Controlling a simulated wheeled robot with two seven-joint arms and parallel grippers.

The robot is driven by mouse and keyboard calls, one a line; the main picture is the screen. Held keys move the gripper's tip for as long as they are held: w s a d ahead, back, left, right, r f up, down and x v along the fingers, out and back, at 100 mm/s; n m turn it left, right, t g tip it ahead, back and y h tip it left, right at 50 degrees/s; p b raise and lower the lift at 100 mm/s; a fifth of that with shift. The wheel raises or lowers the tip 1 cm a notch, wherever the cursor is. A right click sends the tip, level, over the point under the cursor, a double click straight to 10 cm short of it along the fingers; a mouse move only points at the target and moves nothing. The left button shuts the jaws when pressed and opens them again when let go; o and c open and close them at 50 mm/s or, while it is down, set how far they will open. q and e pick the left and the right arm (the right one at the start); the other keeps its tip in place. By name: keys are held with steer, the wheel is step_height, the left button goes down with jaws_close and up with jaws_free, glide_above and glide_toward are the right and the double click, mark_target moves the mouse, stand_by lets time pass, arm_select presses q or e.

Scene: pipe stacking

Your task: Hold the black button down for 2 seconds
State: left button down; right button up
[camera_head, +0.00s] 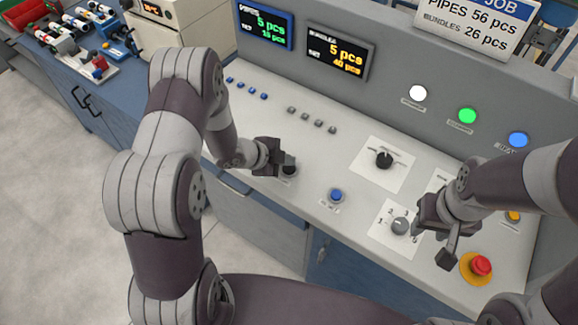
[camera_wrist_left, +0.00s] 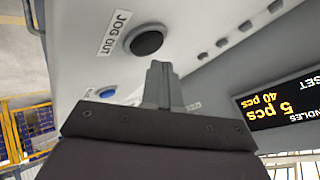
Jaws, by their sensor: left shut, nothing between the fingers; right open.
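The black button (camera_head: 289,171) sits on the pale console top and is partly covered by my left gripper (camera_head: 288,163) in the head view. In the left wrist view, the round black button (camera_wrist_left: 146,42) has a dark collar and a "JOG OUT" label (camera_wrist_left: 115,33) beside it. My left gripper (camera_wrist_left: 160,68) is shut and empty, its tips close to the button's edge. I cannot tell whether they touch it. My right gripper (camera_head: 436,238) is open and empty over the right side of the console, near the grey selector knob.
A blue button (camera_head: 336,194) lies right of the black one. A black rotary switch (camera_head: 384,158), a grey selector knob (camera_head: 400,226) and a red emergency stop (camera_head: 481,266) stand further right. Two displays (camera_head: 338,52) face the console from the back panel.

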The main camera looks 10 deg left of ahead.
mark_target(286, 169)
arm_select(q)
steer(key=shift+f, duration=0.4)
steer(key=shift+f+b, duration=0.4)
steer(key=shift+b, duration=0.1)
stand_by(2.4)
steer(key=shift+r, duration=0.1)
stand_by(0.4)
steer(key=shift+r+p, duration=0.75)
steer(key=shift+r, duration=0.1)
step_height(286, 169, up, 5)
steer(key=p, duration=0.4)
steer(key=shift+p, duration=0.3)
